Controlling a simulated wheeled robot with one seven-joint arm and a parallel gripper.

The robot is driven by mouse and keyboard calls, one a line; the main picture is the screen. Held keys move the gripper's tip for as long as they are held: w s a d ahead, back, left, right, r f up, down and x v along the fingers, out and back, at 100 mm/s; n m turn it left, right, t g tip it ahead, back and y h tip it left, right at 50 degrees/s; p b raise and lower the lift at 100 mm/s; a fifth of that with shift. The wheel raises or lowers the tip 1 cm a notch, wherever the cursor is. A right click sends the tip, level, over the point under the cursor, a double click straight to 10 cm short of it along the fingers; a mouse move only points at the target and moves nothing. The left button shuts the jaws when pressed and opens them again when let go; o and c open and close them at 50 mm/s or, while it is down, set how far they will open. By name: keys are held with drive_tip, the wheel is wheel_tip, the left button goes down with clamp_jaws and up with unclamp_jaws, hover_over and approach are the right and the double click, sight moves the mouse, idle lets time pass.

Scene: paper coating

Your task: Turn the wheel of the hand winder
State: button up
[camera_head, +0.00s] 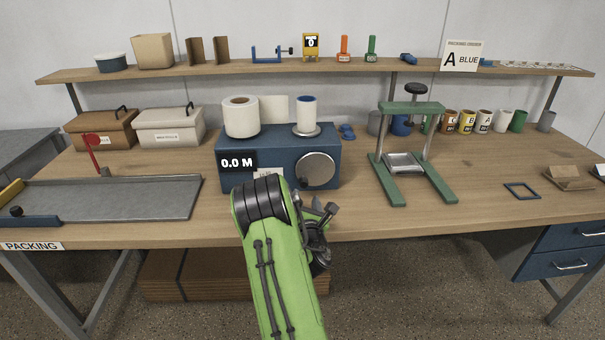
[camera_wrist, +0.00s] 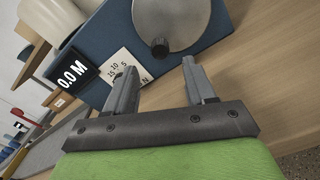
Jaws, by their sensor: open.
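The hand winder (camera_head: 275,157) is a blue box in the middle of the bench with a "0.0 M" display (camera_head: 237,162). Its wheel (camera_head: 316,170) is a round silver disc on the front face, at the right. In the wrist view the wheel (camera_wrist: 170,18) fills the top middle, with a dark knob (camera_wrist: 159,47) near its lower edge. A white roll (camera_head: 241,117) and a narrower white roll (camera_head: 306,113) stand on top of the winder. My gripper (camera_wrist: 159,80) is open and empty, its fingers pointing at the winder front just below the wheel. The fingers appear apart from the knob.
A green press (camera_head: 411,112) stands right of the winder, with several cups behind it. A grey tray-like board (camera_head: 120,198) lies to the left. A shelf (camera_head: 330,68) runs above the back. Bare bench top (camera_head: 480,175) lies to the right.

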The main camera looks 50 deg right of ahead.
sight(303, 185)
drive_tip(key=p+x, duration=0.3)
drive_tip(key=x, duration=0.5)
drive_tip(key=shift+w+d+p, duration=0.3)
drive_tip(key=shift+p, duration=0.1)
clamp_jaws()
